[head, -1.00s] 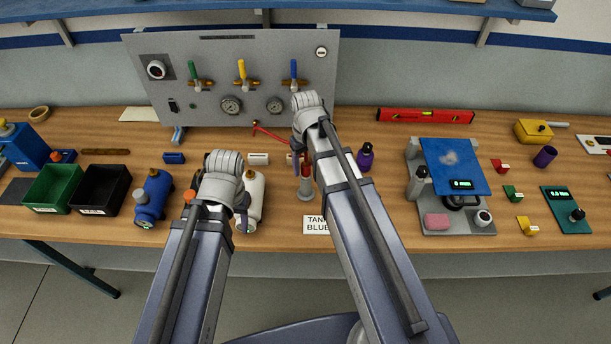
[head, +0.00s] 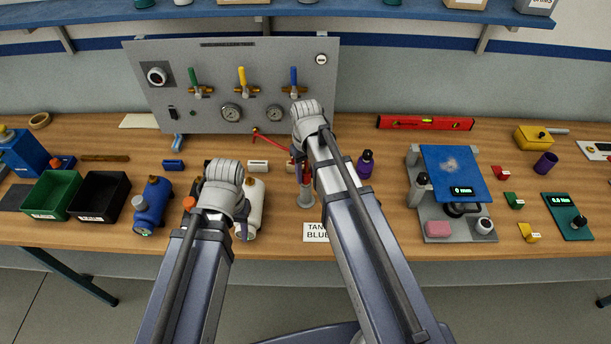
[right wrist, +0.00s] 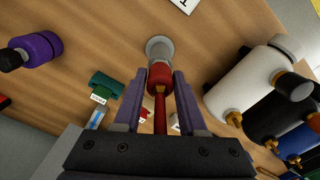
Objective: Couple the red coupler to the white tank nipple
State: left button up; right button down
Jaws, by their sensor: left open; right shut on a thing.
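The red coupler (right wrist: 160,75) with its red hose is between the fingers of my right gripper (right wrist: 156,96), which is shut on it. The coupler's front end meets a grey round post (right wrist: 159,47); I cannot tell whether it is seated there. In the head view the coupler (head: 306,174) shows just above the post (head: 306,198), partly behind my right arm. The white tank (head: 253,207) lies left of it. Its brass nipple (right wrist: 234,118) shows in the right wrist view. My left gripper (head: 242,228) is open beside the white tank, mostly hidden by its own arm.
A blue tank (head: 152,207) lies further left, near black (head: 101,195) and green (head: 52,194) bins. A label card (head: 316,232) lies in front of the post. A purple bottle (head: 365,165) stands right of my right arm. A valve panel (head: 240,60) stands behind.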

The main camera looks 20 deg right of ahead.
aim_at(306, 168)
jog(key=shift+r, duration=0.1)
dwell(0.4)
jog(key=shift+r+p, duration=1.5)
jog(key=shift+p, duration=0.15)
jog(key=shift+r, duration=0.1)
notch_tip(306, 168, up, 4)
jog(key=p, duration=0.4)
